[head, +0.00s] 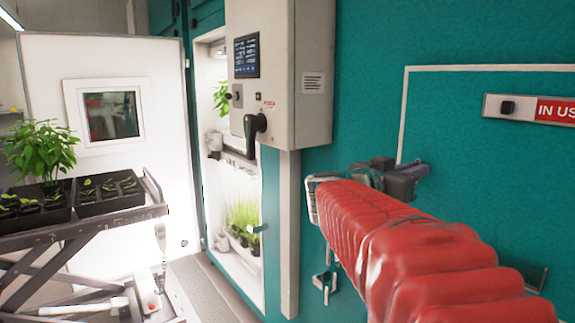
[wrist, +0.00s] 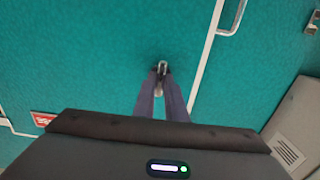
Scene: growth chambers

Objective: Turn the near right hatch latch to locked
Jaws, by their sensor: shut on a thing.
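The hatch latch (wrist: 162,67) is a small metallic piece on the teal wall, just beside a white hatch outline in the wrist view. My gripper (wrist: 161,78) is shut on it, with the two dark fingers closing around it from below in that view. In the head view my gripper (head: 418,170) is at the teal wall near the white outline, at the far end of my red-sleeved arm. The latch is hidden there behind the gripper and arm. Its exact turn angle is hard to tell, as the fingers cover part of it.
A grey control box (head: 282,75) with a black handle juts from the wall at the left. An "IN US…" sign (head: 530,109) is on the wall at right. A metal bar handle (wrist: 236,18) is near the latch. A cart (head: 150,207) with plant trays stands at far left.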

